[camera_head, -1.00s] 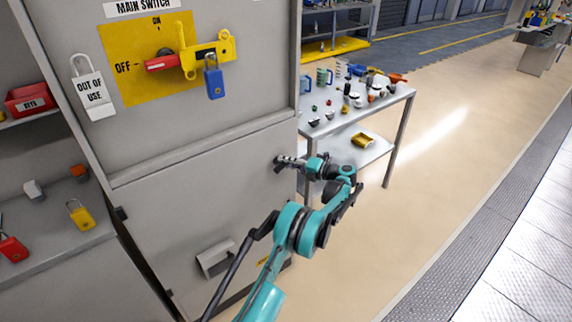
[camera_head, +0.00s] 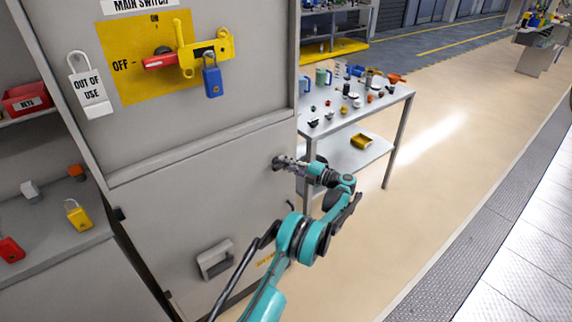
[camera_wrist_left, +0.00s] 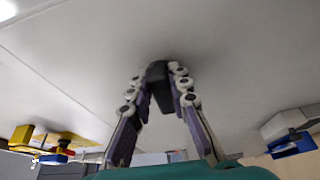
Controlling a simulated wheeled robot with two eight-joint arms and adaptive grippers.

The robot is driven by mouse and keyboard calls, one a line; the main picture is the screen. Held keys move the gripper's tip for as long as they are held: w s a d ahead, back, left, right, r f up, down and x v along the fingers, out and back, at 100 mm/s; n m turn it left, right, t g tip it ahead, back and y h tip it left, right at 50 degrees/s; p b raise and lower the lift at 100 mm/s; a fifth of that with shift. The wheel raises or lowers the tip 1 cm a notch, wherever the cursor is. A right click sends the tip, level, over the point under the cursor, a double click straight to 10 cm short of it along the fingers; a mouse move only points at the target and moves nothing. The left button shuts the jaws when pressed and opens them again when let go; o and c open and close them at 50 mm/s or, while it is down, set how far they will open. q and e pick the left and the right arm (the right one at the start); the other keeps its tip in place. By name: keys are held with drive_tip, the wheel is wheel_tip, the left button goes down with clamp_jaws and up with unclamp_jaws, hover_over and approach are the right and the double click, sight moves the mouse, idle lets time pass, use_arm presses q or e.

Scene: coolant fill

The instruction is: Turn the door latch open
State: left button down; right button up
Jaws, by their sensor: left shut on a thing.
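The dark door latch (camera_wrist_left: 158,73) sits on the grey cabinet door (camera_head: 190,205), near the door's right edge. My left gripper (camera_head: 282,163) is at the latch, its fingers pointing left toward the door. In the left wrist view the fingers (camera_wrist_left: 160,82) lie on both sides of the latch and are shut on it. In the head view the fingers cover most of the latch, so its exact angle is hard to tell. The door lies flush with the cabinet front. My right gripper is in neither view.
Above the door is a yellow switch plate (camera_head: 120,88) with a red handle and a blue padlock (camera_head: 212,80). A grey handle (camera_head: 215,259) is low on the door. A cart (camera_head: 385,107) with small items stands right behind my wrist. The floor at right is clear.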

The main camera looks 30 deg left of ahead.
use_arm(q)
drive_tip(key=c, duration=1.4)
unclamp_jaws()
drive_tip(key=d, duration=1.2)
drive_tip(key=shift+f, duration=0.1)
